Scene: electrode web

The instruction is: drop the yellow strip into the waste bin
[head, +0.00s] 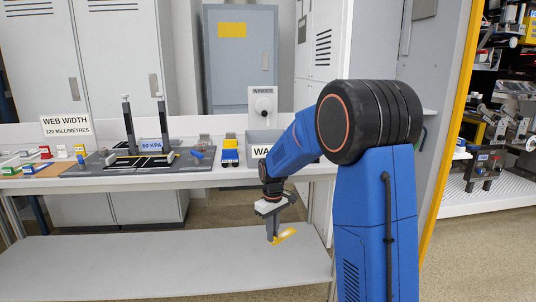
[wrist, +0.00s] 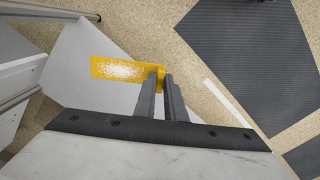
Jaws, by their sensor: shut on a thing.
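The yellow strip (wrist: 122,70) is held by its right end between the fingers of my gripper (wrist: 163,82) in the wrist view. It has a pale speckled patch. In the head view the strip (head: 286,236) shows small beside my gripper (head: 273,240), in front of the bench and over the lower shelf. The gripper points down and is shut on the strip. A grey bin with a sign starting "WA" (head: 262,152) stands on the bench top; my arm hides part of the sign and bin.
The bench top holds a dark plate (head: 120,163) with two upright posts, several coloured blocks (head: 45,169) and a winder (head: 263,103). The bench's front edge (head: 130,184) is above the gripper. The lower shelf (head: 150,264) is clear. A machine rack stands at right.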

